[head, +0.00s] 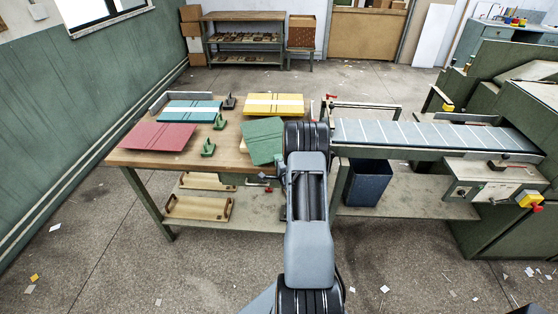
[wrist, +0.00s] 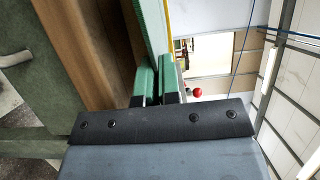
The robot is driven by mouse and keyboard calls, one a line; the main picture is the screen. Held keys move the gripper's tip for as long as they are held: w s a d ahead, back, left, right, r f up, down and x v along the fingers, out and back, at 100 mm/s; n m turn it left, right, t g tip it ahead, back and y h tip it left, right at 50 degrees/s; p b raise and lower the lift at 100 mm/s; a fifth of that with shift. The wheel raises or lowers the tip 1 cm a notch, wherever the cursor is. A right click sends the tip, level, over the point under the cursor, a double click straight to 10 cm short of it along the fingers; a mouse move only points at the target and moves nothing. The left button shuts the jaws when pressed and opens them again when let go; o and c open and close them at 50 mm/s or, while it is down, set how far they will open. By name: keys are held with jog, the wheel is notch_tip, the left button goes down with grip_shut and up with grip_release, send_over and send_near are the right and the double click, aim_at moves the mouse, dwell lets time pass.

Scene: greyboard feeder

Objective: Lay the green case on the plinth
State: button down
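The green case (head: 263,140) is a flat green panel with dark lines, at the front right of the wooden table, turned askew to the table edge. In the wrist view the green case (wrist: 154,32) shows nearly edge-on, just beyond my gripper (wrist: 158,82). The fingers appear closed on its near edge. In the head view my own arm covers the gripper and the case's right side. I cannot tell whether the case touches what is beneath it. I cannot clearly identify the plinth; a pale wooden edge (head: 243,147) shows at the case's left.
The table also bears a red case (head: 158,137), a teal case (head: 189,111), a yellow case (head: 273,105) and small green stands (head: 208,148). A conveyor (head: 430,134) extends right, with a blue bin (head: 368,184) below. Wooden trays (head: 198,207) lie on the lower shelf.

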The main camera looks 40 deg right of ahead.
jog(key=shift+f, duration=0.25)
jog(key=shift+f+b, duration=0.15)
jog(key=shift+b, duration=0.2)
jog(key=c, duration=1.3)
grip_release()
jog(key=shift+c, duration=0.2)
